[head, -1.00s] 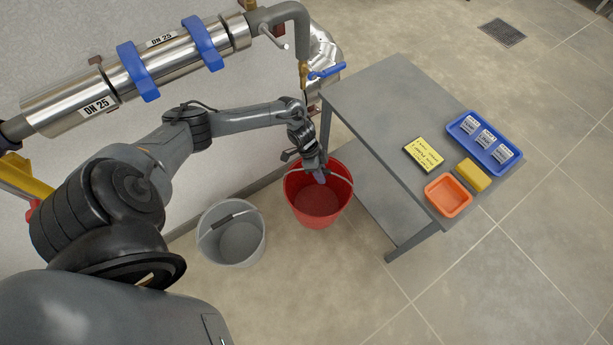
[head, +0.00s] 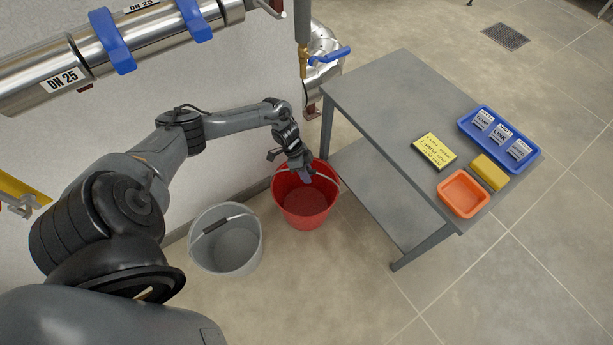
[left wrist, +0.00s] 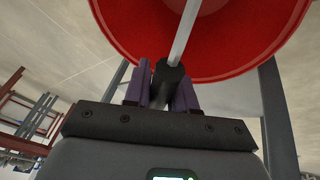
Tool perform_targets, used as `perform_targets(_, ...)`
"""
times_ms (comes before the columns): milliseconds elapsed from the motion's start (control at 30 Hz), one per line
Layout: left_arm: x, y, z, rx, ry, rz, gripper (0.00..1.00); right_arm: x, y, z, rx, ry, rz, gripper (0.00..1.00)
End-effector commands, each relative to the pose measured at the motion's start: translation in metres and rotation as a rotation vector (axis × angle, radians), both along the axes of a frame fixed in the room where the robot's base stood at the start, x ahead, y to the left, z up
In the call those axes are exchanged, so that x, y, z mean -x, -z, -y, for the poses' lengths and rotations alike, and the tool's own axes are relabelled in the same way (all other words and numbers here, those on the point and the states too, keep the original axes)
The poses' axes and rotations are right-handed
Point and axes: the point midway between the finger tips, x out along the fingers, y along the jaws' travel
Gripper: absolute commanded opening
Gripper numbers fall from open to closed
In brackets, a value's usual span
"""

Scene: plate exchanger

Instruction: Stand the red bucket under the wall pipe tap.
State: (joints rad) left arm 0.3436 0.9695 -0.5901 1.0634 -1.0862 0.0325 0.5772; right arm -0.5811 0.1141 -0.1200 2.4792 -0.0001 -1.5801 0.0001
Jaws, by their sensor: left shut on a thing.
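The red bucket (head: 305,212) is between the wall and the grey table, right of a grey bucket. I cannot tell whether its base touches the floor. My left gripper (head: 300,168) is at its rim, shut on the bucket's handle. In the left wrist view the gripper fingers (left wrist: 163,92) are closed around the handle's black grip (left wrist: 168,76), with the red bucket (left wrist: 240,45) beyond. The wall pipe tap (head: 303,58), brass with a blue lever (head: 330,55), hangs farther back, near the table's far left corner. My right gripper is out of view.
The grey bucket (head: 226,250) stands close on the left. The grey table (head: 385,90), with a lower shelf, stands on the right; on it are a blue tray (head: 465,126), yellow sponge (head: 490,172), orange tray (head: 463,194) and yellow-labelled box (head: 434,151). Floor in front is clear.

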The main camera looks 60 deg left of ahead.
Motion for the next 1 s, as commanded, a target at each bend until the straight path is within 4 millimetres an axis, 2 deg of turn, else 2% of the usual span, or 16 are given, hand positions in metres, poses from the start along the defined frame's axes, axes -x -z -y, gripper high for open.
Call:
perform_targets(433, -0.001, 0.005, -0.0002, 0.001, -0.001, 0.002, 0.0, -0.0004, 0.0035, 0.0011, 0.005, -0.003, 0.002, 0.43)
perform_targets(467, -0.0004, 0.0051, -0.0001, -0.001, 0.0, 0.001, 0.28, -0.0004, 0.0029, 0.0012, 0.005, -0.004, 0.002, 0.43)
perform_targets(600, -0.0002, 0.0048, -0.0002, 0.0, 0.0, 0.0, 0.5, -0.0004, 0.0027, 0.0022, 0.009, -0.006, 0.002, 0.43)
perform_targets(1000, 0.0002, -0.0013, -0.0009, -0.001, 0.0, 0.0, 0.51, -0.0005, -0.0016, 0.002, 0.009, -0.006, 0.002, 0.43)
